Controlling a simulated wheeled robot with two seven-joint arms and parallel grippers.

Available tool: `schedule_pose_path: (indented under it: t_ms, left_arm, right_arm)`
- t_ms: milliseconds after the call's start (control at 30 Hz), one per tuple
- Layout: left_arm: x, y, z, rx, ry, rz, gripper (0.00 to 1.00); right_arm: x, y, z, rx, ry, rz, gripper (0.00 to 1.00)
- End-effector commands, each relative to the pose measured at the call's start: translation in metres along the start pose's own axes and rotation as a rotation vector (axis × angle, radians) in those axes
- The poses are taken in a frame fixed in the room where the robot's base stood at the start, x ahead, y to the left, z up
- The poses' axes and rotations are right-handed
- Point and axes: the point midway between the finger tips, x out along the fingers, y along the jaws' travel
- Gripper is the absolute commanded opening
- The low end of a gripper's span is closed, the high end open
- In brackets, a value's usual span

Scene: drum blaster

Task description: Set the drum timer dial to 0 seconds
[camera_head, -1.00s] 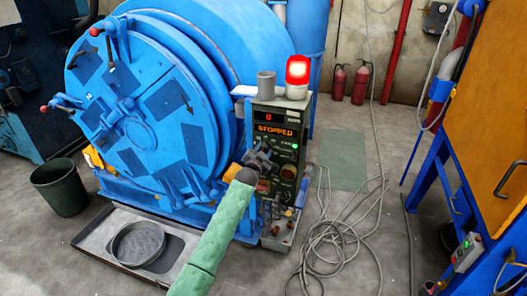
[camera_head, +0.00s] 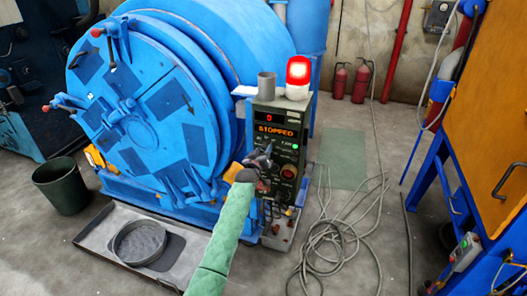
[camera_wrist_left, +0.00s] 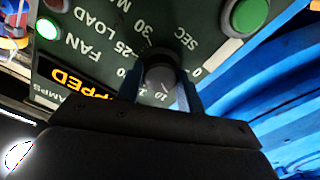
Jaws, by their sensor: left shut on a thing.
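The drum control panel (camera_head: 290,105) is dark green and stands beside the blue drum (camera_head: 140,110). Its display (camera_head: 274,131) reads STOPPED, with a red 0 in the small readout (camera_head: 269,118) above. My left gripper (camera_head: 263,155) is at the panel front below the display. The left wrist view shows the gripper fingers (camera_wrist_left: 160,95) on either side of the round dark timer dial (camera_wrist_left: 159,72), shut on it. A printed numbered scale with SEC surrounds the dial. I cannot tell which number it points to. My gripper hides the dial in the head view.
A red beacon (camera_head: 298,71) glows on top. Loose cables (camera_head: 335,240) lie right of the panel. A tray (camera_head: 100,240) lies below the drum.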

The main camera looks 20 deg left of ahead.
Motion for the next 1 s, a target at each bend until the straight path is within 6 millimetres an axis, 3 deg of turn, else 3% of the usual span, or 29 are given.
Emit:
schedule_pose_path:
  t_ms: [600, 1000]
  left_arm:
    - [-0.001, -0.001, 0.005, -0.581, -0.006, -0.003, 0.14]
    - [-0.001, -0.002, 0.005, -0.853, -0.006, -0.004, 0.14]
  right_arm:
    - [0.032, -0.001, 0.004, 0.004, -0.014, -0.002, 0.33]
    - [0.051, -0.001, 0.004, 0.005, -0.018, -0.002, 0.33]
